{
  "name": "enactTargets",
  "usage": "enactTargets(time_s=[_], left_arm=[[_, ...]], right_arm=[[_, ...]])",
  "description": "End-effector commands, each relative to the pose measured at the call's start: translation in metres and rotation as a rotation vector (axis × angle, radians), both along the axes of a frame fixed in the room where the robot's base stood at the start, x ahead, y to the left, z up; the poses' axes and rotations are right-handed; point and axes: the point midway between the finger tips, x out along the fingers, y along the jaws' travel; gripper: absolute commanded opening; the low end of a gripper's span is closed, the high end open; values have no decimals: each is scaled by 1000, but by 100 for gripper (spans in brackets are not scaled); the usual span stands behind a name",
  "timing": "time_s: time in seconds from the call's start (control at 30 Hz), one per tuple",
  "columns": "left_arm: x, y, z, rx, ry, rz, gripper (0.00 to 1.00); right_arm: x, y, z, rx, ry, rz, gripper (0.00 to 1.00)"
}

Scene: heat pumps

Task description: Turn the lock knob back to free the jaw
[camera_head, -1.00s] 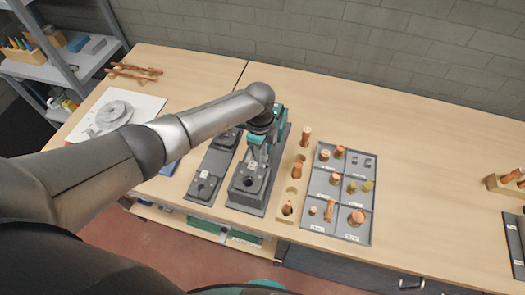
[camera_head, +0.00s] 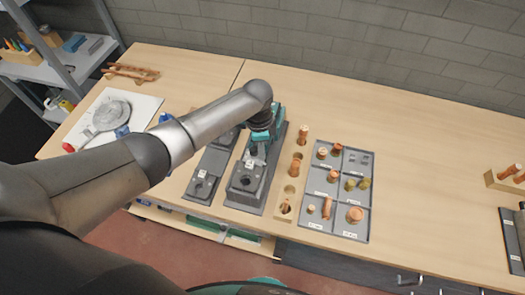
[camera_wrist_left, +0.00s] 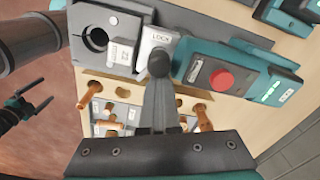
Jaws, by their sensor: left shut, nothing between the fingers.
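The teal and dark grey press machine (camera_head: 247,183) stands on the bench, under my left gripper (camera_head: 257,152). In the left wrist view, my left gripper (camera_wrist_left: 158,75) is shut with nothing between its fingers. Its tips are at a dark round knob (camera_wrist_left: 160,62) beside the LOCK label (camera_wrist_left: 160,39); I cannot tell whether they touch. The jaw block (camera_wrist_left: 98,40) with its round opening is left of the label. A red button (camera_wrist_left: 222,80) sits on the teal housing (camera_wrist_left: 240,70). My right gripper (camera_wrist_left: 43,97) shows at the left edge, fingers apart.
A wooden rack (camera_head: 280,212) with copper pieces stands right of the machine. Beyond it is a grey divided tray (camera_head: 325,226) of copper and brass fittings. A white board (camera_head: 147,108) with a grey disc lies left.

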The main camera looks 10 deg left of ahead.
Motion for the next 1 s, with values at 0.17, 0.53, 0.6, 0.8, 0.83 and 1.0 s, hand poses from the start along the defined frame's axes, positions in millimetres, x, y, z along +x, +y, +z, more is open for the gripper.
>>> enactTargets(time_s=[0.17, 0.53, 0.6, 0.8, 0.83, 1.0], left_arm=[[-3, 23, -3, 50, 18, 15, 0], [-3, 23, 10, 49, 18, 13, 42], [-2, 22, 19, 48, 14, 13, 46], [-1, 21, 40, 45, 11, 13, 46], [-1, 20, 43, 45, 11, 11, 46], [-2, 17, 59, 39, 12, 8, 46]], right_arm=[[1, 0, 0, 0, -2, 0, 100], [1, 0, 1, 0, -2, 0, 100], [1, 0, 1, 0, -1, 0, 100], [2, -3, 1, -5, -3, 1, 100], [2, -3, 1, -5, -3, 1, 100], [0, 4, 1, 5, 0, -2, 100]])
